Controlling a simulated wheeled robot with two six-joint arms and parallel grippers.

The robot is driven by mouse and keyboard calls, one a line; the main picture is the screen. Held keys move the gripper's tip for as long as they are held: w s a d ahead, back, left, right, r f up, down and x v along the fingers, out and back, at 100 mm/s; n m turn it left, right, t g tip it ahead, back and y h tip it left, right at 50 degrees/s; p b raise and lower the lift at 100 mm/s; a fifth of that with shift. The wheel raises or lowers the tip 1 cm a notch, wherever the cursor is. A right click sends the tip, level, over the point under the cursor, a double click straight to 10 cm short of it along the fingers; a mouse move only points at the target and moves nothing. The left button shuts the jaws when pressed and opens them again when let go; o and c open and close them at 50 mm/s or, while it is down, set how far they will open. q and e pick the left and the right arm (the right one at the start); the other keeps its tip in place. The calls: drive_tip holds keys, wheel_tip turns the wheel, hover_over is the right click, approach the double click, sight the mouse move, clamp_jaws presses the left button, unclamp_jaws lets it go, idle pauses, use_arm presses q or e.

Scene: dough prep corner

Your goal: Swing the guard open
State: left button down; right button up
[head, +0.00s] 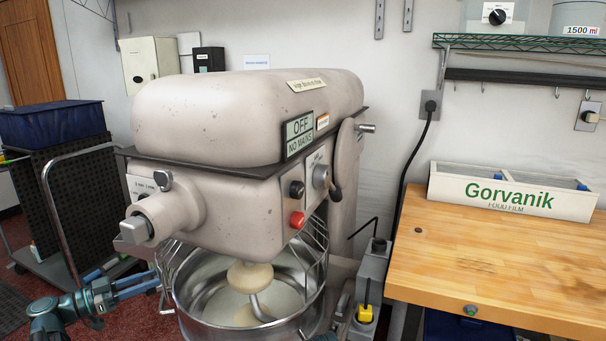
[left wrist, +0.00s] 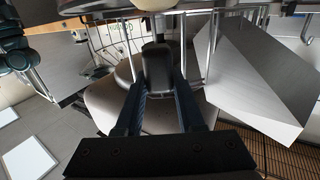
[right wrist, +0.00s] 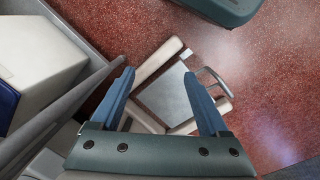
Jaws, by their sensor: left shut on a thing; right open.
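The large beige mixer (head: 250,120) stands in the middle of the head view over a steel bowl (head: 225,318). Its wire guard (head: 316,245) shows as thin bars around the bowl's upper rim; the mixer head hides much of it. My left gripper (head: 153,279) is at the guard's left side, outside the bowl. In the left wrist view its fingers (left wrist: 164,85) are shut on a dark grip, the guard handle (left wrist: 157,66), with guard wires beyond it. My right gripper (right wrist: 160,78) is open and empty in the right wrist view, above the floor.
A wooden bench (head: 490,260) with a white Gorvanik box (head: 510,192) stands at the right. A grey post with a yellow plug (head: 365,314) stands between bench and mixer. A trolley with a blue bin (head: 52,122) is at the left. Red floor (right wrist: 265,75) shows below my right gripper.

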use_arm(q)
drive_tip(key=c, duration=0.5)
unclamp_jaws()
drive_tip(key=shift+w, duration=0.25)
drive_tip(key=shift+v, duration=7)
drive_tip(key=shift+w+a, duration=0.1)
